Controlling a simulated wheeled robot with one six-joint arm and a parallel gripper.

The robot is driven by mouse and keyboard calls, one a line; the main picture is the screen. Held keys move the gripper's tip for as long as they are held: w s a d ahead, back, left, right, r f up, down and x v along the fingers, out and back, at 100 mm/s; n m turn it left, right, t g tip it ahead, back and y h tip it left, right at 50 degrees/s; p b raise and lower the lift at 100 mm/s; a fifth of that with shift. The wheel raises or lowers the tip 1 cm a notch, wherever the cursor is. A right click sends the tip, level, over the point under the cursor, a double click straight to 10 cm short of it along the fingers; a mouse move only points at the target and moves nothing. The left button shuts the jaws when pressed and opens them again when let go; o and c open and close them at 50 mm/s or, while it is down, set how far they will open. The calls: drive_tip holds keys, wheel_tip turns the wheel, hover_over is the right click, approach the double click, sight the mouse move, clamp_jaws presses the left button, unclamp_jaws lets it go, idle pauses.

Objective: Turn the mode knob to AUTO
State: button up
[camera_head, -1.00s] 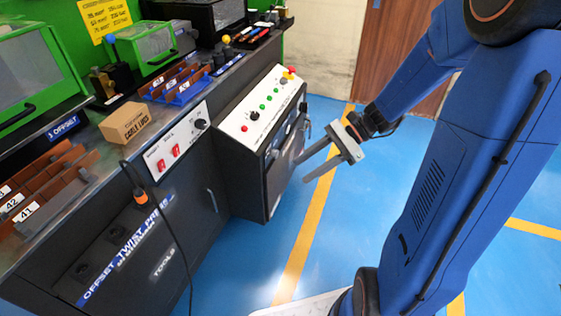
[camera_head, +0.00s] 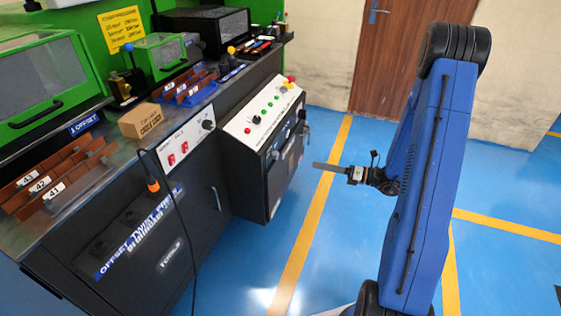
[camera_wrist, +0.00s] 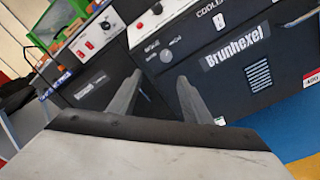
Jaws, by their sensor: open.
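My gripper (camera_head: 322,166) is in the air over the blue floor, to the right of the control cabinet (camera_head: 245,170), apart from it. In the wrist view, its two fingers (camera_wrist: 158,88) are spread with nothing between them. They point toward the dark Brunhexel front (camera_wrist: 215,50), where a round silver knob (camera_wrist: 166,55) shows. A black knob (camera_head: 256,119) sits on the cabinet's sloped white panel (camera_head: 240,126). Another black knob (camera_head: 208,125) is on the white panel with red switches.
A workbench with a cardboard box (camera_head: 140,121) and brown-divided racks (camera_head: 60,185) runs along the left. A black cable (camera_head: 178,215) hangs down its front. Blue floor with yellow lines (camera_head: 310,225) is clear between cabinet and arm. A brown door (camera_head: 385,55) is behind.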

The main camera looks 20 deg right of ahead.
sight(275, 155)
drive_tip(key=w+a+f+m+t, duration=0.1)
drive_tip(key=w+a, duration=0.9)
drive_tip(key=a, duration=0.3)
drive_tip(key=shift+w, duration=0.2)
idle(0.4)
drive_tip(key=c, duration=1.1)
